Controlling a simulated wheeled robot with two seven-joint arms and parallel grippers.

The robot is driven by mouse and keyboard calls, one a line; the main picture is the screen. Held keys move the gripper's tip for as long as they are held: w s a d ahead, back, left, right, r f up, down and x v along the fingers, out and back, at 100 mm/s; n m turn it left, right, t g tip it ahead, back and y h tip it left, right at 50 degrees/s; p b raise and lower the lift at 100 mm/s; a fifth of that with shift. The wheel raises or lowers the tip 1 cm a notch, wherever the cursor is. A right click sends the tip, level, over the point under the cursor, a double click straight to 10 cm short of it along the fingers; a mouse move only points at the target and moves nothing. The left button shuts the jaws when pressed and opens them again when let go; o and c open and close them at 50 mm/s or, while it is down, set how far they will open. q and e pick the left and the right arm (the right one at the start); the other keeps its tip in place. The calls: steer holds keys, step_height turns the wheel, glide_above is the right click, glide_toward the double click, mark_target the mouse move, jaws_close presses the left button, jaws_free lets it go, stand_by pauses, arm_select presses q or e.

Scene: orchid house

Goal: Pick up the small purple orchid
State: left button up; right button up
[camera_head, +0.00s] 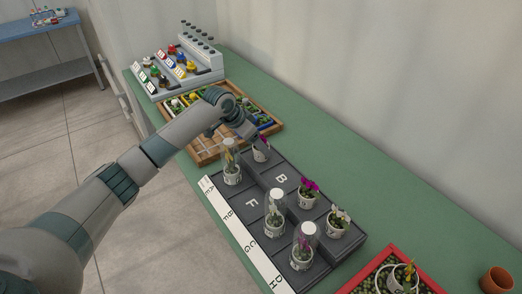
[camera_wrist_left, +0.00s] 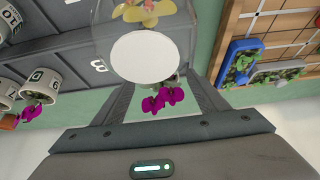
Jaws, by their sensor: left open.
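In the head view a small purple orchid in a white pot (camera_head: 261,155) stands in the back left compartment of the dark rack (camera_head: 252,203). My left gripper (camera_head: 257,143) is at this plant, and its wrist partly hides the flower. In the left wrist view the open fingers (camera_wrist_left: 164,101) reach to either side of the purple bloom (camera_wrist_left: 162,99); I cannot tell whether they touch it. A second, magenta orchid (camera_head: 309,186) stands uncovered farther right. Another purple orchid (camera_head: 304,246) is under a clear cover.
A clear-covered yellow orchid (camera_head: 232,164) stands close beside the gripper; its white cap (camera_wrist_left: 145,58) looms in the wrist view. Another covered plant (camera_head: 275,222) and a white orchid (camera_head: 338,218) share the rack. A wooden tray (camera_head: 207,154) lies behind, a red-rimmed tray (camera_head: 425,272) in front.

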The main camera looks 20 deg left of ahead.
arm_select(q)
steer(key=shift+p+x, duration=0.65)
steer(key=shift+x, duration=1.4)
steer(key=shift+a, duration=0.1)
steer(key=shift+c, duration=0.7)
steer(key=c, duration=1.1)
